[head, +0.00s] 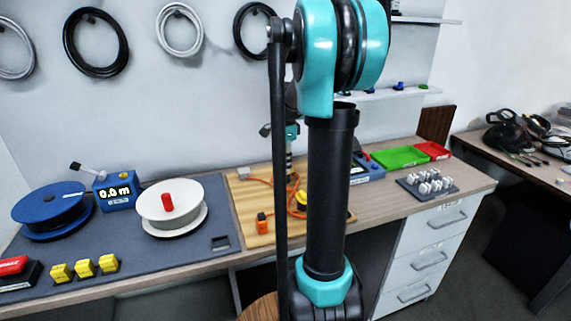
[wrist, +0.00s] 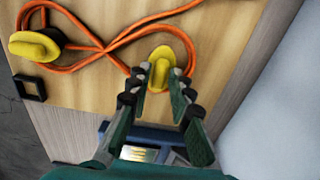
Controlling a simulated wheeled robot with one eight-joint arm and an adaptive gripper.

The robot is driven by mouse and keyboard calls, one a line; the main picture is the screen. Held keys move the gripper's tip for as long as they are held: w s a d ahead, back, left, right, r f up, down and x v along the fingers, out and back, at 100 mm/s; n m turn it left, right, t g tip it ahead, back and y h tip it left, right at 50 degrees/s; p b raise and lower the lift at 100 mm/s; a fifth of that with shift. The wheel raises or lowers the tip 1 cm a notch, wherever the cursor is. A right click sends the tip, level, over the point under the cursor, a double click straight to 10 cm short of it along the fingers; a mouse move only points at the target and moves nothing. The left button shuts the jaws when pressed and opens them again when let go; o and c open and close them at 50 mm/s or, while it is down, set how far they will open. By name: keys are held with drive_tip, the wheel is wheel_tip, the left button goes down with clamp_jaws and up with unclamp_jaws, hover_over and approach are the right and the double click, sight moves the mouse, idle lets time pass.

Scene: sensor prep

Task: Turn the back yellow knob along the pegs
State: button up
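The back yellow knob (wrist: 172,52) is in the upper middle of the wrist view, on a light wood board (wrist: 90,83). My gripper (wrist: 160,72) is open, with its two fingertips apart at the near part of this knob; I cannot tell whether they touch it. A second yellow knob (wrist: 34,46) is at the upper left, on a dark base. An orange cable (wrist: 98,49) runs in crossing loops around both knobs. In the head view, one yellow knob (head: 300,197) shows partly behind my arm, and the gripper (head: 289,165) is above the board. The pegs are not clearly visible.
A blue device (wrist: 150,140) lies beside the board, under my gripper in the wrist view. In the head view, a white spool (head: 185,195) and a blue spool (head: 45,205) stand left, and a green tray (head: 400,157) and a red tray (head: 433,150) right.

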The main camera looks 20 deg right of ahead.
clamp_jaws()
drive_tip(key=shift+n, duration=0.3)
drive_tip(key=n, duration=0.3)
drive_tip(key=shift+n, duration=0.3)
drive_tip(key=n, duration=1.3)
drive_tip(key=shift+n, duration=0.3)
